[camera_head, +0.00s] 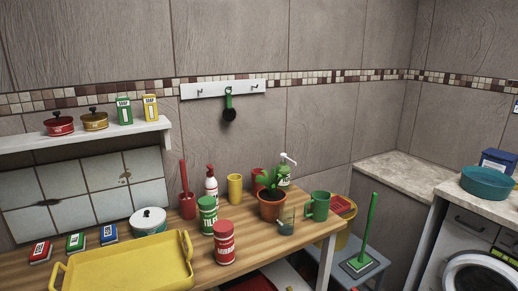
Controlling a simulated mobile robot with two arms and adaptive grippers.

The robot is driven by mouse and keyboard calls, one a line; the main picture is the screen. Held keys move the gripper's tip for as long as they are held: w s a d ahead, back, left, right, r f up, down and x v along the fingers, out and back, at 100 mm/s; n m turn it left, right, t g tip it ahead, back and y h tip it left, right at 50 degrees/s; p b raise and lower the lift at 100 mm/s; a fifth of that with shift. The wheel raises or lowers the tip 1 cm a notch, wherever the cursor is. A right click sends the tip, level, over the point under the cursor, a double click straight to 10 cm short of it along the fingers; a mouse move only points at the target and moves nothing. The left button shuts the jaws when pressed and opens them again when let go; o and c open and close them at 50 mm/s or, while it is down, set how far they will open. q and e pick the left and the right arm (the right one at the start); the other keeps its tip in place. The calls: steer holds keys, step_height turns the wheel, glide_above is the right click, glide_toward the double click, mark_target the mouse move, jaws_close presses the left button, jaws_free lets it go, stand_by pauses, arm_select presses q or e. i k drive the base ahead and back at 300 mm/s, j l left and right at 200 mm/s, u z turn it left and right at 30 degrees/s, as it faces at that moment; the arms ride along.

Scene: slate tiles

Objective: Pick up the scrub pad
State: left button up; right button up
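No thing in the camera_head view is clearly readable as a scrub pad. Three small flat labelled blocks, red (40,252), green (76,243) and blue (108,234), lie in a row on the left of the wooden table (215,271); their print is too small to read. A green upright handle on a flat green and dark base (362,262) stands on a blue-grey stool (376,272) at the right. A green item with a dark round end (229,104) hangs from the wall rack. Neither of my grippers is in view.
A washing machine (478,272) stands far right.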

mark_target(76, 244)
steer(key=u, duration=1.4)
